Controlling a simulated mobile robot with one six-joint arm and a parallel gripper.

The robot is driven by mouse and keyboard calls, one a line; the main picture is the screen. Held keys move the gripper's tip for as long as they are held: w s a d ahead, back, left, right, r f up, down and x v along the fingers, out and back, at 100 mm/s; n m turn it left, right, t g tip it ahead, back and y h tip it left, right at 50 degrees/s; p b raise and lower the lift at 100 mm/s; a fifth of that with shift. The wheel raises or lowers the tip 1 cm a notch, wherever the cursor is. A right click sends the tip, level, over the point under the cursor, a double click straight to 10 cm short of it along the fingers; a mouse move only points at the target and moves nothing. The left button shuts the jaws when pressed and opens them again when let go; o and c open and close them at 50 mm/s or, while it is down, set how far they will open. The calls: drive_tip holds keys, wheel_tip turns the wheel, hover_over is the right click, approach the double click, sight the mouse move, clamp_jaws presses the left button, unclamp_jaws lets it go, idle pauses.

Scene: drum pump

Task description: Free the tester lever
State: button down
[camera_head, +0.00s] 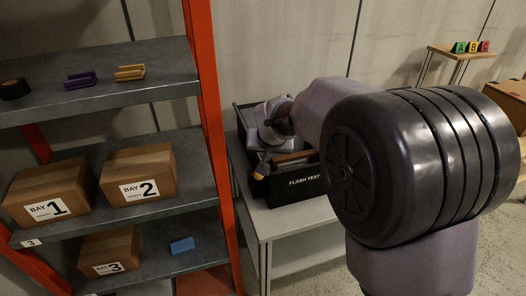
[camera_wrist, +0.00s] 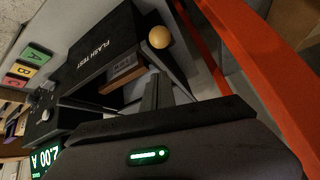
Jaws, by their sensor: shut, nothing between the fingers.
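The flash tester is a black open box marked FLASH TEST (camera_head: 305,183) on a grey table; it also shows, tilted, in the wrist view (camera_wrist: 95,47). A tan ball knob (camera_wrist: 159,37), apparently the lever's end, stands at the tester's edge. A brown block (camera_wrist: 123,72) with small print lies inside the tester, close to the lever; whether they touch is unclear. My gripper (camera_wrist: 160,82) is shut and empty, its fingertips close to the lever and block. In the head view my arm hides much of the tester.
An orange-framed shelf rack stands close on the left, with BAY boxes (camera_head: 139,176) and a blue piece (camera_head: 182,246). Its orange post (camera_wrist: 255,50) runs near my gripper. A green display (camera_wrist: 47,158) reads 2.00 A. A small table with A, B, C blocks (camera_head: 460,47) stands behind right.

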drive_tip(key=s+d+r, duration=0.1)
drive_tip(key=s, duration=0.7)
drive_tip(key=shift+s+r+p, duration=0.15)
drive_tip(key=shift+r+p, duration=0.2)
drive_tip(key=shift+r, duration=0.05)
drive_tip(key=s+d+r+m, duration=0.1)
drive_tip(key=s+d+r, duration=0.1)
drive_tip(key=s, duration=1.2)
drive_tip(key=s+d+r+m+g+y, duration=0.1)
drive_tip(key=s+d+r+m, duration=0.1)
drive_tip(key=s, duration=1.2)
drive_tip(key=shift+d+r+m+g, duration=0.3)
drive_tip(key=shift+d+r, duration=0.1)
drive_tip(key=shift+r, duration=0.05)
